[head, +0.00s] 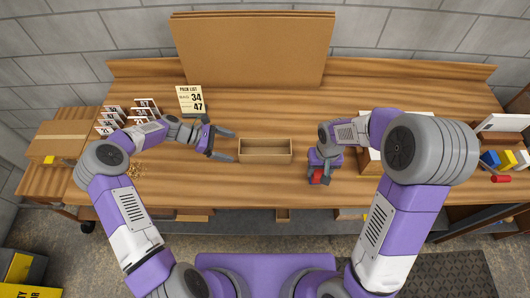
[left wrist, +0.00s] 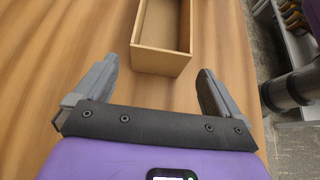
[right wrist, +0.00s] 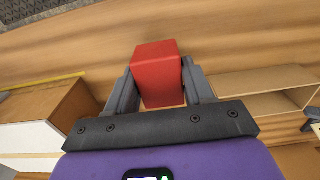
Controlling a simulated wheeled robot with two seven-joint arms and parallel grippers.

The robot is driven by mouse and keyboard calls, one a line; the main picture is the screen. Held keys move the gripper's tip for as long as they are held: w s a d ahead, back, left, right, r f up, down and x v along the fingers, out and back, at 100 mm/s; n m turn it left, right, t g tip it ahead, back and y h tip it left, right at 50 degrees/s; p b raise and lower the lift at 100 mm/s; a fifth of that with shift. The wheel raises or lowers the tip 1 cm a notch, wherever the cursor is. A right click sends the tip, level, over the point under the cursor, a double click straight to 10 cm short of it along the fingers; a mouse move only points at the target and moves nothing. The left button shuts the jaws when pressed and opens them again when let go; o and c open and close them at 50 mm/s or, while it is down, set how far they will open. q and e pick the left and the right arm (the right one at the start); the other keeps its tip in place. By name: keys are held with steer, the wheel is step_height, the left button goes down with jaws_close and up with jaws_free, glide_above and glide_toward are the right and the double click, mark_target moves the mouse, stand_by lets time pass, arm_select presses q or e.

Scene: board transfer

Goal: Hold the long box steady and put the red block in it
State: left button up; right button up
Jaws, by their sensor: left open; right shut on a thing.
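The long box (head: 265,158) is an open wooden box lying on the middle of the table. My left gripper (head: 229,146) is open at the box's left end, with its fingers pointing towards it. In the left wrist view the near end of the box (left wrist: 160,62) lies just ahead of and between the open fingers (left wrist: 160,85), and no contact is visible. My right gripper (head: 318,177) is shut on the red block (right wrist: 158,72), to the right of the box near the table's front edge. The box also shows at the right of the right wrist view (right wrist: 265,105).
A large brown board (head: 252,50) stands at the back. A pick list card (head: 191,99) and several small number cards (head: 125,118) stand at the left. A cardboard box (head: 370,160) is right of my right gripper. Coloured pieces (head: 490,159) lie at far right.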

mark_target(244, 151)
arm_select(q)
steer(key=shift+b+x, duration=0.9)
steer(key=shift+x, duration=2.55)
arm_select(e)
steer(key=shift+f, duration=1)
arm_select(q)
steer(key=c, duration=0.6)
arm_select(e)
steer(key=shift+w, duration=0.1)
steer(key=w+a+r+n, duration=0.3)
steer(key=w+a+n, duration=0.3)
steer(key=n, duration=0.3)
steer(key=w+a+r+n, duration=0.3)
steer(key=w+a+n, duration=0.35)
steer(key=n, duration=0.25)
steer(key=shift+s+a+f, duration=0.1)
steer(key=shift+f, duration=0.95)
steer(key=shift+s+f, duration=0.1)
steer(key=shift+f, duration=0.9)
